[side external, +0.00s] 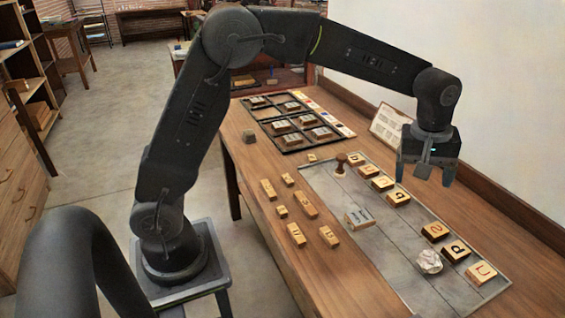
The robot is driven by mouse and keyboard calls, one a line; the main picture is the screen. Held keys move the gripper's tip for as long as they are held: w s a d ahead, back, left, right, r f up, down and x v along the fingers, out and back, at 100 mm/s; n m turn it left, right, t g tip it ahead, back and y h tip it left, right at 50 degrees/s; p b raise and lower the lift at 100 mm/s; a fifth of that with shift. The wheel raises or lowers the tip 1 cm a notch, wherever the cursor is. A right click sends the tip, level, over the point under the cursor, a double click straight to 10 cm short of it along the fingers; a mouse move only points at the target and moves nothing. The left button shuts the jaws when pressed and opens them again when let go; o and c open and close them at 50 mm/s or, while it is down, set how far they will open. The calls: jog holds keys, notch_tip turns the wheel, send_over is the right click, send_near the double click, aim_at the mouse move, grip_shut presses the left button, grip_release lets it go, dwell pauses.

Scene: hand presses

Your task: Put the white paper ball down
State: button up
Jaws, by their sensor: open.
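The white paper ball (429,261) rests on the grey mat (398,262) near its front end, beside the wooden letter blocks. My gripper (434,176) is open and empty. It hangs above the right edge of the mat, farther back than the ball and apart from it. Its fingers point down.
A row of letter blocks (435,231) lines the mat's right side. A brown stamp (341,163) and a pale labelled block (359,218) stand on the mat. Several wooden blocks (305,204) lie left of it. A black divided tray (290,122) is at the back.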

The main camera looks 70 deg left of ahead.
jog(key=s+a+r+m+t, duration=0.2)
jog(key=s+a+r+m, duration=0.15)
jog(key=s, duration=0.65)
jog(key=s+a+r+m+t, duration=0.1)
jog(key=s+a+r+m, duration=0.25)
jog(key=s, duration=0.65)
jog(key=s+a+f+m+t, duration=0.1)
jog(key=s+f+m, duration=0.1)
jog(key=s, duration=0.5)
jog(key=shift+a+f+m, duration=0.3)
jog(key=shift+a, duration=0.1)
